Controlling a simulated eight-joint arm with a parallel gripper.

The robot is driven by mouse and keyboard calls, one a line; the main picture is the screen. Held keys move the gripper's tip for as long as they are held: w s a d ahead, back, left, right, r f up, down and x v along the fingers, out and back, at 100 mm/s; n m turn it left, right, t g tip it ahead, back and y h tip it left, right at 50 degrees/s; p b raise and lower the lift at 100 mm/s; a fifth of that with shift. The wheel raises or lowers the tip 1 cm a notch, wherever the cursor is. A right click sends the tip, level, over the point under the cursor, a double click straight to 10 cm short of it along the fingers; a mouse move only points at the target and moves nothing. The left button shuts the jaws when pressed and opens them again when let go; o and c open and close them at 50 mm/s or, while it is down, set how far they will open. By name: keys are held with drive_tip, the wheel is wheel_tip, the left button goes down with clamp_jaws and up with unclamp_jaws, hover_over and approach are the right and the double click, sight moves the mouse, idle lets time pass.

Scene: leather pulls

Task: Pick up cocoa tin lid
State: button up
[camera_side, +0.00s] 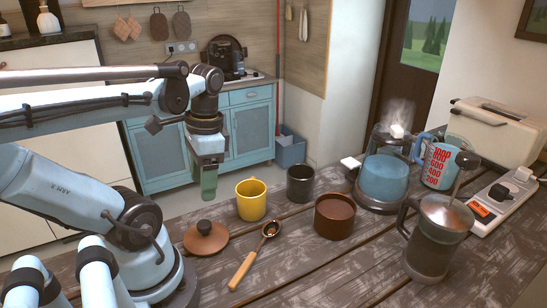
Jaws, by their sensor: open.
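The cocoa tin lid (213,244), a brown disc with a dark round knob on top, lies flat on the wooden table near my arm's base. An open round brown pot (334,219), which looks like the cocoa tin, stands to the right with brown contents. My gripper (208,190) points down and is open with nothing seen in it. It appears above the lid in the picture, clearly apart from it. The gap between its fingers is hard to see from this side.
A wooden-handled scoop (246,268) lies right of the lid. A yellow mug (251,199) and a dark cup (300,184) stand behind. A French press (437,238), a steaming kettle (383,176), a measuring jug (440,165), a power strip (503,200) and a toaster (497,133) crowd the right.

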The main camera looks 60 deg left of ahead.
hover_over(204, 223)
drive_tip(key=shift+w+f, duration=0.15)
drive_tip(key=shift+f, duration=4.95)
drive_tip(key=shift+s+f, duration=0.2)
drive_tip(key=shift+f, duration=0.6)
drive_tip(key=c, duration=1.1)
